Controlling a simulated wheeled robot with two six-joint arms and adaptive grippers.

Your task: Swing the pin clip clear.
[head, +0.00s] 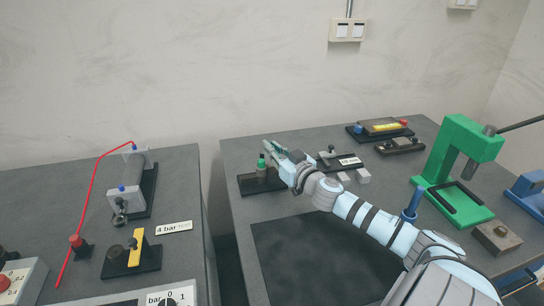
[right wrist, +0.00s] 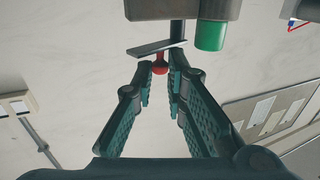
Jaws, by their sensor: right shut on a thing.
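My right gripper (head: 270,148) reaches over the right table to a dark block (head: 258,185) that carries a green-topped post (head: 262,164). In the right wrist view the gripper (right wrist: 160,72) is shut on a small red knob (right wrist: 160,66), which sits between its fingertips. The knob joins a flat dark bar (right wrist: 150,48), which I take for the pin clip. A green cylinder (right wrist: 210,36) is close beside the bar, apart from the fingers. In the head view the clip is hidden by the gripper or too small to make out. My left gripper is not in view.
Beside my right forearm stand a small dark fixture (head: 328,155) and pale blocks (head: 363,176). A green press (head: 462,165) stands at the right. A dark mat (head: 320,265) lies clear in front. A gap separates the left table (head: 185,255).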

